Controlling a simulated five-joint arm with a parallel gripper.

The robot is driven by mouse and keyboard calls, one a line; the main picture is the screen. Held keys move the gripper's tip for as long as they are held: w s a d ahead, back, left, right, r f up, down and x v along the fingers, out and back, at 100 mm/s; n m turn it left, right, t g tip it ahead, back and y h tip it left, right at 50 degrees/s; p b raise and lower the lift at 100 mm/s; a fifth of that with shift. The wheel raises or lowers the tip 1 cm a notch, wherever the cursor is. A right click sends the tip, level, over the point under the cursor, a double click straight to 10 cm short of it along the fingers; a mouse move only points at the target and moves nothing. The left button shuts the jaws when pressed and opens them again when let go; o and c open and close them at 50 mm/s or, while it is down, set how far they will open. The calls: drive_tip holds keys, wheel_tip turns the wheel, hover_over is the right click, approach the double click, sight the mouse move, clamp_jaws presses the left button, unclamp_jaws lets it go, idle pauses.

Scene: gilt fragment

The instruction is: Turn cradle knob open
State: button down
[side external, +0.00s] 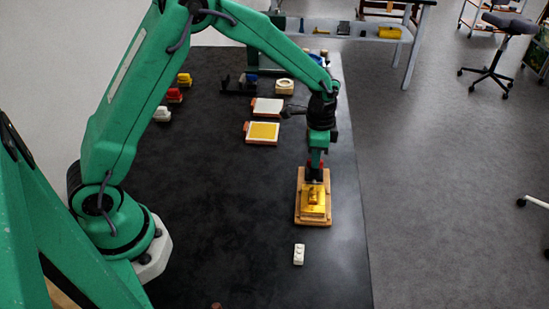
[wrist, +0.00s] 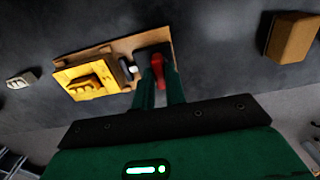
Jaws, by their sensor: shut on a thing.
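The cradle is a wooden board (side external: 299,210) with a gold, raised fragment (side external: 313,203) on it, near the table's right edge. In the wrist view the board (wrist: 125,46) carries the gold fragment (wrist: 85,80) at its left, with a small black and white part beside the fragment. A red knob (wrist: 158,72) is at the board's right end, over a dark mount. My gripper (wrist: 160,80) is shut on the red knob, and its fingers hide part of it. In the side view my gripper (side external: 316,170) points straight down at the cradle's far end.
A white block (side external: 299,254) lies in front of the cradle. Two trays, one yellow-topped (side external: 263,131) and one white-topped (side external: 267,106), lie behind to the left. A brown block (wrist: 291,37) shows in the wrist view. The table's left middle is clear.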

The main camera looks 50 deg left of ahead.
drive_tip(key=shift+r, duration=0.1)
drive_tip(key=c, duration=1.4)
unclamp_jaws()
drive_tip(key=shift+c, duration=0.2)
wheel_tip(320, 180, up, 8)
drive_tip(key=shift+f, duration=0.25)
drive_tip(key=shift+r, duration=0.1)
